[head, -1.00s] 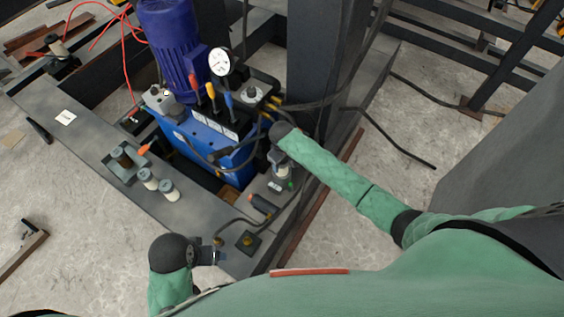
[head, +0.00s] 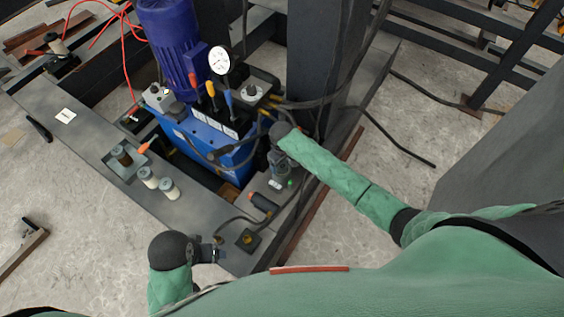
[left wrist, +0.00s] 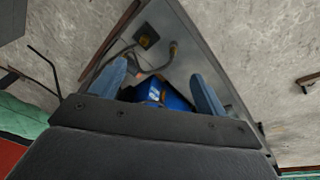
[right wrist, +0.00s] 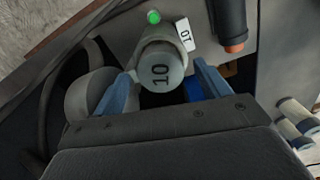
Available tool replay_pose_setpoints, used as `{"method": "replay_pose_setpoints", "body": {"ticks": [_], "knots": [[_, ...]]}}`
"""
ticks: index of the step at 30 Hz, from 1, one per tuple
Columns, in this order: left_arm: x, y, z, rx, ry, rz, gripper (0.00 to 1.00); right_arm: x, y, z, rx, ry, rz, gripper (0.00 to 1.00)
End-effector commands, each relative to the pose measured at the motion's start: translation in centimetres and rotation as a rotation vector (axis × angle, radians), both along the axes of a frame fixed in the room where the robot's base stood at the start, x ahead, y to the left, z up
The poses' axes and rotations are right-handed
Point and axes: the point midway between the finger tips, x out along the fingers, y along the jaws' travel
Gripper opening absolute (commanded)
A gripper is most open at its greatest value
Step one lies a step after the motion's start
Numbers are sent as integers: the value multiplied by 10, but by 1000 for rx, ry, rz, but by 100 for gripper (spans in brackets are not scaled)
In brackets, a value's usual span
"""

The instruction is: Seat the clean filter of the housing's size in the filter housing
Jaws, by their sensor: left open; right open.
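A pale grey cylinder marked 10 (right wrist: 160,68) stands beside a white tag marked 10 (right wrist: 185,34) and a green light (right wrist: 153,17). I cannot tell where the filter ends and its housing begins. My right gripper (right wrist: 163,82) is open, its fingers on either side of this cylinder; it also shows in the head view (head: 277,164). Two white-and-grey filters (head: 148,178) (head: 169,189) stand on the frame beam. A brownish filter (head: 122,156) stands in a small tray (head: 113,168). My left gripper (head: 216,253) is open and empty near the beam's front corner.
A blue power unit (head: 205,140) with a purple motor (head: 172,45) and a gauge (head: 219,61) stands behind. A black tool with an orange end (head: 263,203) and a black block (head: 249,240) lie near the corner. Hoses run around the dark column (head: 318,60).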

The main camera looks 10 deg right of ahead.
Motion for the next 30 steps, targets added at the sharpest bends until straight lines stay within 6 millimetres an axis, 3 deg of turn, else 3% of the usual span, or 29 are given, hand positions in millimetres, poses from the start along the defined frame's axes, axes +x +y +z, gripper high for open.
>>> {"method": "replay_pose_setpoints", "body": {"ticks": [5, 21, 30], "knots": [[2, -3, -4, -7, -9, -3, 75, 1, 0, 19, 1, -3, 1, 75], [6, -14, -19, -28, -34, -14, 75, 1, 1, 114, 1, -2, 0, 75], [7, -14, -20, -31, -36, -17, 75, -10, 6, 127, 12, 0, 0, 75]]}}
